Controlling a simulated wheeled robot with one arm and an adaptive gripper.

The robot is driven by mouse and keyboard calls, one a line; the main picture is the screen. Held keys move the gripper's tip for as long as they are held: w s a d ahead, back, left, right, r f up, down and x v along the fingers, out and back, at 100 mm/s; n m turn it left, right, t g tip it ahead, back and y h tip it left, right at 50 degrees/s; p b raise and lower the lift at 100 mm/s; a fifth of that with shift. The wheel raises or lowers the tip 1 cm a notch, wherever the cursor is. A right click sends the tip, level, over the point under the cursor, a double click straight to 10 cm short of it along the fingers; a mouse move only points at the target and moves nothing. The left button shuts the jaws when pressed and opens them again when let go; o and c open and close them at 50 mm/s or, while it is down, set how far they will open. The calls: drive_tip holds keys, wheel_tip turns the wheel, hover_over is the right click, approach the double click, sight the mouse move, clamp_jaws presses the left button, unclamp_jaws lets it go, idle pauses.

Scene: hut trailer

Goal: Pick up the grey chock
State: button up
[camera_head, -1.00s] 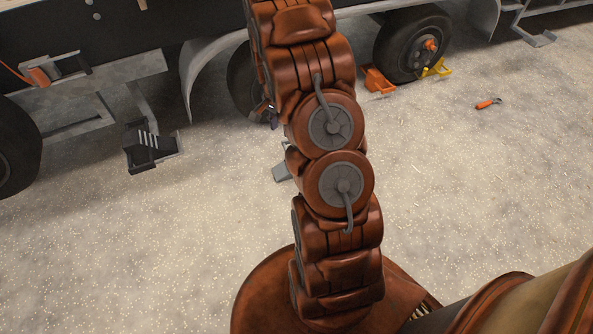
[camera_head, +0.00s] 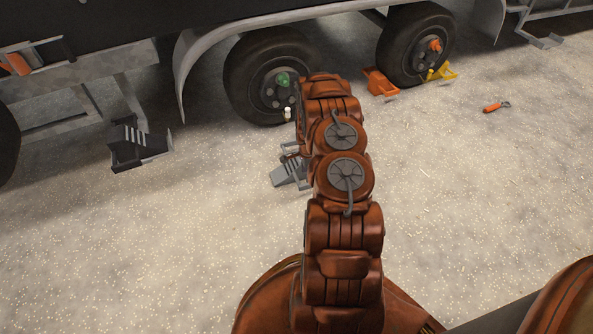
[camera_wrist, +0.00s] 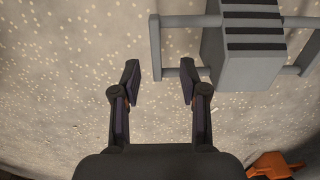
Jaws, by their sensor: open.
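The grey chock (camera_head: 289,173) lies on the pale speckled floor beside my arm, partly hidden by it in the head view. In the wrist view the grey chock (camera_wrist: 243,58) is at the upper right, a block with dark stripes and grey bar handles on both sides. My gripper (camera_wrist: 160,83) is open and empty. Its right fingertip overlaps the end of the chock's left handle in the picture; I cannot tell whether they touch.
Trailer wheels (camera_head: 272,80) stand behind the chock. An orange chock (camera_head: 379,82) and a yellow chock (camera_head: 441,71) sit by the right wheel. An orange-handled tool (camera_head: 496,106) lies at the right. The front floor is clear.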

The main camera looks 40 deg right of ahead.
drive_tip(key=f+b, duration=0.1)
drive_tip(key=f, duration=0.1)
drive_tip(key=f+b, duration=0.1)
drive_tip(key=f, duration=0.2)
drive_tip(key=f+b, duration=0.1)
drive_tip(key=f, duration=0.1)
drive_tip(key=shift+s+a+f, duration=0.25)
drive_tip(key=shift+s, duration=0.05)
drive_tip(key=shift+c, duration=0.3)
clamp_jaws()
drive_tip(key=shift+r, duration=0.1)
